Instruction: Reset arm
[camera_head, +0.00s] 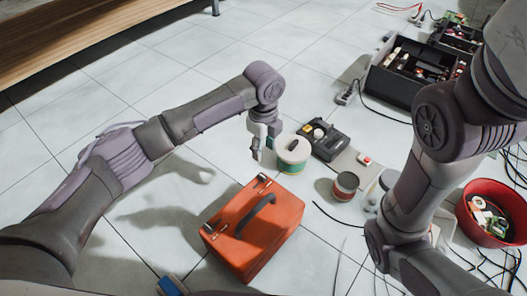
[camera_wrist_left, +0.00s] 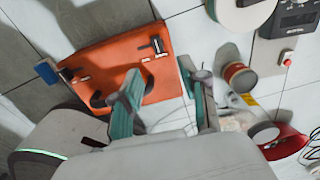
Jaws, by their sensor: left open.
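My left gripper (camera_head: 262,146) is above the floor, beside a white and green spool (camera_head: 292,152) and beyond an orange toolbox (camera_head: 255,226). The left wrist view shows its two teal fingers (camera_wrist_left: 167,98) apart, with nothing between them. The toolbox also shows there (camera_wrist_left: 112,55), below and behind the left finger. My right arm comes down from the upper right in the head view and bends toward the bottom edge. Its gripper is outside the frame.
A black device (camera_head: 325,139), a dark red can (camera_head: 345,186), and a red bowl (camera_head: 490,213) with parts stand on the tiled floor. A black crate (camera_head: 402,92) is farther back. A wooden bench (camera_head: 80,38) is at upper left. Cables lie at right. The upper middle floor is mostly clear.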

